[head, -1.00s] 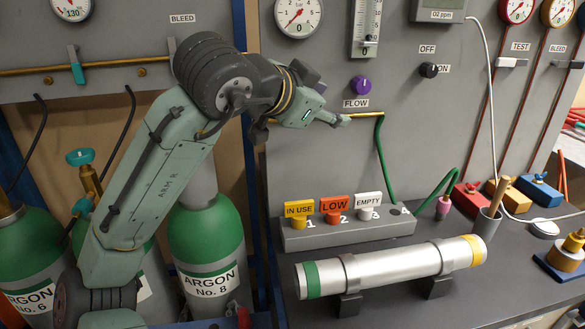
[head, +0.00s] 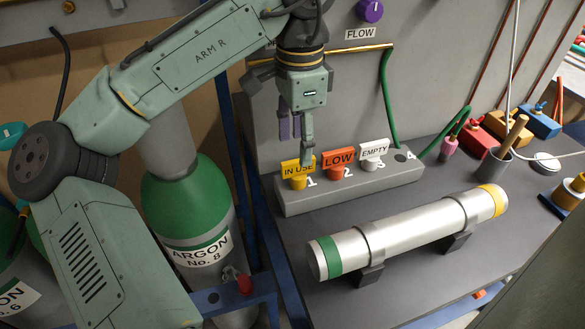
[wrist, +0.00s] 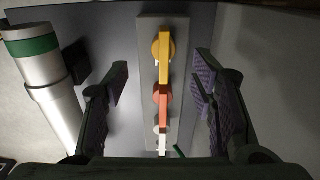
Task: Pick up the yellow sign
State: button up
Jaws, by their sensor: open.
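The yellow sign (head: 298,172), marked IN USE, stands upright in slot 1 at the left end of a grey holder block (head: 350,187). In the wrist view the yellow sign (wrist: 164,50) is seen from above, near the top centre. My gripper (head: 298,145) points down just above and around the level of the yellow sign in the head view. In the wrist view my gripper (wrist: 160,85) is open, its purple pads on either side of the row of signs, with nothing between them touched.
An orange LOW sign (head: 338,162) and a white EMPTY sign (head: 373,153) stand beside the yellow one in the same block. A silver cylinder (head: 410,229) lies on cradles in front. A green hose (head: 386,100) rises behind the block.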

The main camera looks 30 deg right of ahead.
aim_at(298, 160)
notch_tip(298, 160, down, 3)
jog(key=shift+s+f, duration=0.1)
jog(key=shift+w+d+f+p, duration=0.15)
jog(key=shift+f+p, duration=0.3)
jog(key=shift+f, duration=0.85)
jog(key=shift+w+d+f+p, duration=0.15)
jog(key=shift+f+p, duration=0.25)
jog(key=shift+f, duration=0.85)
jog(key=shift+a, duration=0.1)
jog(key=shift+c, duration=0.6)
grip_shut()
